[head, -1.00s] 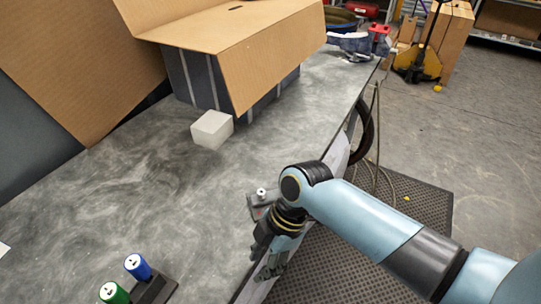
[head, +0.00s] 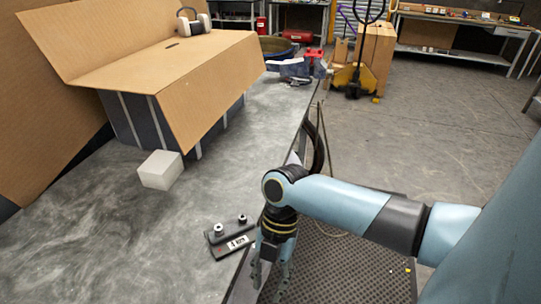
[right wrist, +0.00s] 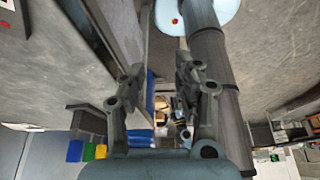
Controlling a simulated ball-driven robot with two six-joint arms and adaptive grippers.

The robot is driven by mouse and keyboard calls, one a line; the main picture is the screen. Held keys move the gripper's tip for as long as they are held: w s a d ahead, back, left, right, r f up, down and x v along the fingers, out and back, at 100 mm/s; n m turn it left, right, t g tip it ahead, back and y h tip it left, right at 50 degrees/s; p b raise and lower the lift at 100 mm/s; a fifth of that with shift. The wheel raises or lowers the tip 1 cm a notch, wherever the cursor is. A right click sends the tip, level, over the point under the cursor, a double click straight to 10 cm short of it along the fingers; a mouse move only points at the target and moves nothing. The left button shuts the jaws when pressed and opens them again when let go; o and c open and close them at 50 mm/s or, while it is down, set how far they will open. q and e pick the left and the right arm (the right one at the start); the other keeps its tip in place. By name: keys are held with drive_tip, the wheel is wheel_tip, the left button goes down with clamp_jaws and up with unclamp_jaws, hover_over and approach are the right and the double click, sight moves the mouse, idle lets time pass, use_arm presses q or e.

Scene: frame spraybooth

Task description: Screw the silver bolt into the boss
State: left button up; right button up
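A dark plate (head: 216,250) with a white label lies near the table's right edge in the head view. Two small pale-topped posts stand on it: a front-left one (head: 219,230) and a back-right one (head: 242,220). They are too small to tell which is the silver bolt and which the boss. My right gripper (head: 269,280) hangs just right of the plate, at the table edge, apart from both posts. In the right wrist view its two fingers (right wrist: 158,76) are spread with nothing between them. My left gripper is out of view.
A white block (head: 160,170) sits on the grey table (head: 90,235), in front of a large open cardboard box (head: 190,60). The table between block and plate is clear. A black perforated mat (head: 340,270) covers the floor on the right. A yellow pallet truck (head: 352,80) stands farther back.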

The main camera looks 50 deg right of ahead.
drive_tip(key=w+d+n+g+h+b, duration=0.2)
drive_tip(key=d+n+b, duration=0.7)
drive_tip(key=d, duration=0.5)
drive_tip(key=shift+w+d+g, duration=0.15)
drive_tip(key=shift+w+g, duration=0.25)
drive_tip(key=shift+w, duration=0.25)
